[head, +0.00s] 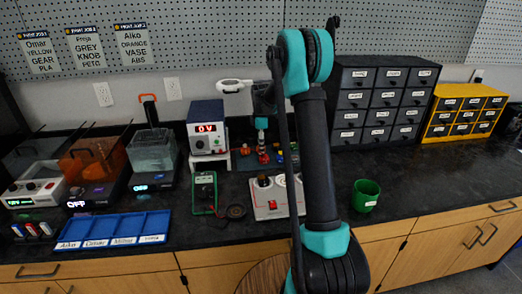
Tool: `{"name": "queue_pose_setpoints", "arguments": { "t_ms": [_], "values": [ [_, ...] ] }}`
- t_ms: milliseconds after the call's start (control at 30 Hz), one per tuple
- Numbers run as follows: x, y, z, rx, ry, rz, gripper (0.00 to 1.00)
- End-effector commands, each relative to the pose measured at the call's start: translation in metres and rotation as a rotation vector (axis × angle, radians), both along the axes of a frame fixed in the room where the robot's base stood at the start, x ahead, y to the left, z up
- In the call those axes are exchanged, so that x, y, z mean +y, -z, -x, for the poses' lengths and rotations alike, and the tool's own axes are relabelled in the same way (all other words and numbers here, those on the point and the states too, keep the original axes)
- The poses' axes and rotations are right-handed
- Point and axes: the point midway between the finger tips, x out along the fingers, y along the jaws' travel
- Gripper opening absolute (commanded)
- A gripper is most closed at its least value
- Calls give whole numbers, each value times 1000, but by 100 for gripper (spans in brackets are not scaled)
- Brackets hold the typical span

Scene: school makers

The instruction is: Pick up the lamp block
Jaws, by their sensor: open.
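My gripper (262,124) hangs at the far side of my arm, over the back of the black bench; it is small in view and looks empty. Below it, small red pieces (263,153) stand on a dark mat, with several other little blocks (279,159) beside them. I cannot tell which of these is the lamp block. A pale board with red lines (270,207) lies in front of them, with a dark round part on it. My arm hides the board's right side and part of the mat area.
A power supply reading 0 V (206,125) stands left of the mat. A green multimeter (204,192) and a blue divided tray (114,231) lie nearer the front. A green cup (365,194) stands right of my arm. Black drawers (384,100) and yellow drawers (463,112) line the back.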

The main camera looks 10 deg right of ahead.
Motion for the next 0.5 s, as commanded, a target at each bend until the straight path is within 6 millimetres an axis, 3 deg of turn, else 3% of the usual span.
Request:
{"name": "queue_pose_setpoints", "arguments": {
  "t_ms": [200,500],
  "values": [
    [0,0,0,0,0,0,60],
    [0,0,0,0,0,0,23]
  ]
}}
